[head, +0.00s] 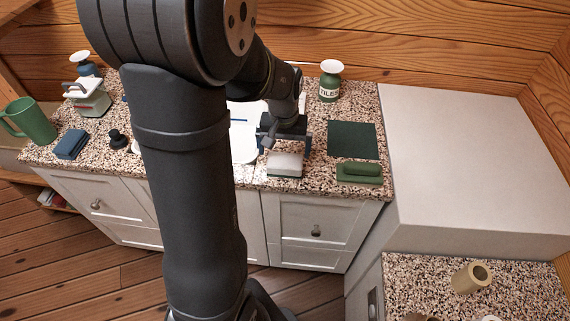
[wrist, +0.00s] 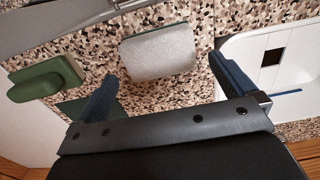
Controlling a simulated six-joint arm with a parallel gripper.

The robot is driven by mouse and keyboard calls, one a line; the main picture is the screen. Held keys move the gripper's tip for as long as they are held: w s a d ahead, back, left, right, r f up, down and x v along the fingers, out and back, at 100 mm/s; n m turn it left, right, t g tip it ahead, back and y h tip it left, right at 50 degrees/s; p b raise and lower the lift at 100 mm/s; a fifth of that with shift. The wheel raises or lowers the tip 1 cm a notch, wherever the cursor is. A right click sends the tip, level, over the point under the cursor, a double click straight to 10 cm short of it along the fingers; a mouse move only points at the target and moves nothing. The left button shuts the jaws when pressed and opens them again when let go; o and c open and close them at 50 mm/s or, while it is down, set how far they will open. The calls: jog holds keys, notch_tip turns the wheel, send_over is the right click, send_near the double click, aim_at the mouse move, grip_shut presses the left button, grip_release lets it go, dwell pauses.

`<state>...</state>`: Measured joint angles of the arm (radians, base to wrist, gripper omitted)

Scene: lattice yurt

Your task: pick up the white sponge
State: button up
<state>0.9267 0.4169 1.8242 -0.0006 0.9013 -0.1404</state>
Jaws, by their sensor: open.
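My gripper (wrist: 163,80) is open and empty, with one dark blue finger off to each side of the sponge. The sponge lies mostly ahead of the fingertips, with speckled counter showing between it and each finger. I cannot tell how high the fingers are above the counter.
A green block with a handle (head: 359,173) and a dark green mat (head: 352,139) lie to the right. A white tray (head: 243,147) is to the left, partly behind my arm. A labelled bottle (head: 330,82) stands behind. A blue sponge (head: 71,144) and green mug (head: 32,122) are far left.

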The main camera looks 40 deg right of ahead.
aim_at(285, 160)
jog(key=shift+d+f, duration=0.2)
jog(key=shift+f, duration=3.1)
jog(key=shift+c, duration=0.2)
jog(key=c, duration=0.6)
